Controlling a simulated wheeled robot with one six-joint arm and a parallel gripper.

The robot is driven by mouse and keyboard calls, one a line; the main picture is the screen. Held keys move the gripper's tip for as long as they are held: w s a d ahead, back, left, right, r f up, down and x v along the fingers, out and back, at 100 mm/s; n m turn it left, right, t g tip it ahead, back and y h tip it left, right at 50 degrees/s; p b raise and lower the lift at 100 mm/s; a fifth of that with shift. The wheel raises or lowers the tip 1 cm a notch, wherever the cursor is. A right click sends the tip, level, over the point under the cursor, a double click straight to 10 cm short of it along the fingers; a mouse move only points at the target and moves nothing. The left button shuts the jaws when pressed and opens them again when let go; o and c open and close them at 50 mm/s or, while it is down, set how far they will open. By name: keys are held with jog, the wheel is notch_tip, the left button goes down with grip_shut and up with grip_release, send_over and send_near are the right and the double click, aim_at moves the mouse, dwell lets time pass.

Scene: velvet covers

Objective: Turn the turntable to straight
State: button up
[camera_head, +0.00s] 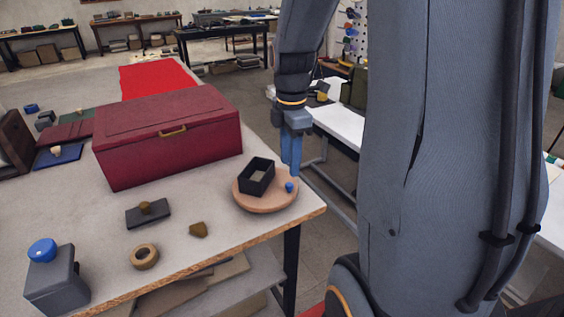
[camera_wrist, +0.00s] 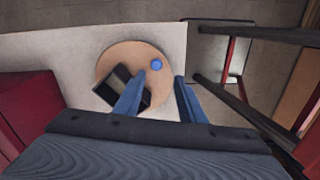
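The turntable (camera_head: 262,207) is a round, light wooden disc near the table's right corner. A black open box (camera_head: 257,176) and a small blue knob (camera_head: 289,187) sit on it, the knob near its right edge. In the wrist view the turntable (camera_wrist: 107,68) shows with the black box (camera_wrist: 122,73) and the blue knob (camera_wrist: 156,65). My gripper (camera_head: 291,170) points down with blue fingers at the turntable's right edge. In the wrist view its fingers (camera_wrist: 161,77) are spread apart with nothing between them; the knob lies just beyond the tips. Whether a finger touches anything is unclear.
A dark red chest (camera_head: 170,140) stands behind the turntable on the table (camera_head: 100,210). A dark block with a knob (camera_head: 148,214), a brass ring (camera_head: 144,256), a small brown piece (camera_head: 198,230) and a grey box with blue top (camera_head: 55,280) lie to the left.

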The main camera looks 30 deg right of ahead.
aim_at(289, 184)
jog(key=shift+w+d+r, duration=0.2)
jog(key=shift+d+r, duration=0.05)
jog(key=shift+d, duration=0.05)
jog(key=shift+w+f+n, duration=0.1)
jog(key=shift+f+n, duration=0.1)
jog(key=shift+n, duration=0.1)
notch_tip(289, 184, down, 7)
jog(key=shift+a+f+p, duration=0.1)
jog(key=shift+f+p, duration=0.1)
jog(key=shift+p, duration=0.7)
grip_shut()
